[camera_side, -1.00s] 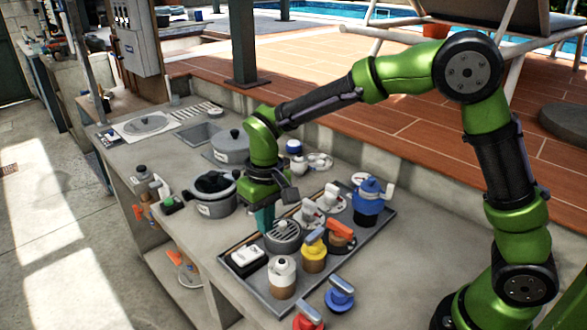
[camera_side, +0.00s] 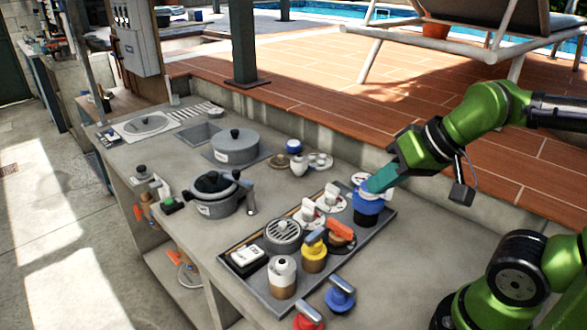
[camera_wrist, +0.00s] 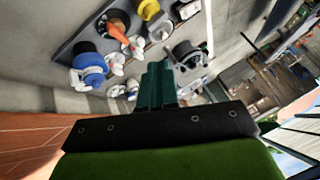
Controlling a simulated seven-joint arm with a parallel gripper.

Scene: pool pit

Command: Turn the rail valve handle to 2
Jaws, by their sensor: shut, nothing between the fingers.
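The frames do not make clear which fitting is the rail valve. Two white handles with red marks on round white plates, the left one (camera_side: 308,212) and the right one (camera_side: 332,199), stand in the tray's back half. A blue fitting (camera_side: 367,208) stands at the tray's right end; it also shows in the wrist view (camera_wrist: 89,58) with a white handle (camera_wrist: 77,80). My gripper (camera_side: 371,186) is shut and empty, reaching in from the right. Its teal fingers overlap the blue fitting's top in the side view; I cannot tell if they touch. The wrist view shows the fingers (camera_wrist: 157,82) apart from it.
The grey tray (camera_side: 240,279) also holds a yellow fitting (camera_side: 314,256), an orange handle (camera_side: 340,230), a round grille (camera_side: 284,234) and a white-topped jar (camera_side: 282,277). Blue (camera_side: 340,295) and red (camera_side: 308,318) handles stand in front. Pots stand left. Bare counter lies right of the tray.

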